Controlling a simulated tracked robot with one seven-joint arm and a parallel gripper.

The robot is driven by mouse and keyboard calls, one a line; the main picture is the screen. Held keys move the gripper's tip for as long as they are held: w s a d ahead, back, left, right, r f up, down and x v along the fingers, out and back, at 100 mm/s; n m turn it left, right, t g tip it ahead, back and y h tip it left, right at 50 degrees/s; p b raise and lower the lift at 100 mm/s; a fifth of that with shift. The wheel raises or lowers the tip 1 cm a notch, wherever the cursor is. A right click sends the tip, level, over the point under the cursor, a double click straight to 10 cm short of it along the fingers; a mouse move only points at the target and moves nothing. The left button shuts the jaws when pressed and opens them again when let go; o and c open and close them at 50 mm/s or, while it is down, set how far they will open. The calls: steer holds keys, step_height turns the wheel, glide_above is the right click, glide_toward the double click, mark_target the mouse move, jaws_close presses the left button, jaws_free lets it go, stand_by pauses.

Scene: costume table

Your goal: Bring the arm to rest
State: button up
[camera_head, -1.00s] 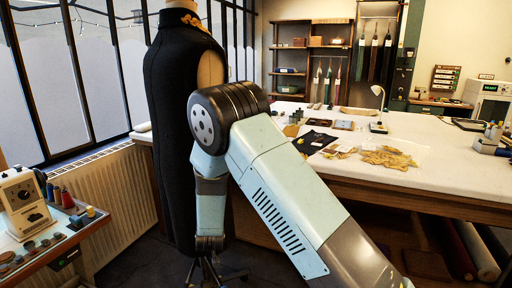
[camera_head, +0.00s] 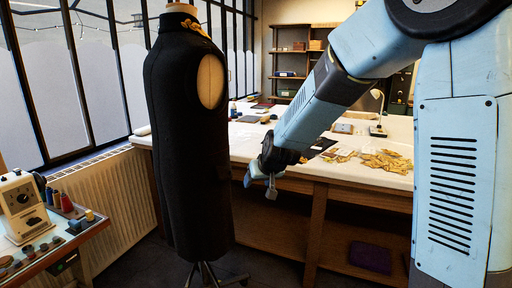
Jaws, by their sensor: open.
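My gripper (camera_head: 259,187) hangs low at the end of my arm, right of the dress form and in front of the near edge of the work table. Its two fingers point down and stand apart, with nothing between them. My arm comes down from the upper right of the picture, bent at a large joint, and covers part of the table and the back of the room.
A dress form in a dark sleeveless garment (camera_head: 185,140) stands left of my gripper on a stand. The long work table (camera_head: 300,168) holds gold trim (camera_head: 387,162) and small items. A side bench with a machine (camera_head: 22,205) and thread spools is at lower left.

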steer(key=s+d+r, duration=0.6)
steer(key=d+r, duration=0.1)
steer(key=d, duration=0.1)
steer(key=s+d+r+m+h, duration=0.1)
steer(key=s+d+r, duration=0.1)
steer(key=s+d, duration=0.3)
steer(key=s+d+r+m+g+h, duration=0.1)
steer(key=s+d, duration=0.3)
steer(key=s, duration=0.7)
steer(key=s+d+r+m+h, duration=0.1)
steer(key=s+d+r, duration=0.1)
steer(key=s+d, duration=0.3)
steer(key=s, duration=0.3)
steer(key=shift+d+r+g, duration=0.3)
steer(key=shift+d+r, duration=0.05)
steer(key=shift+c, duration=0.3)
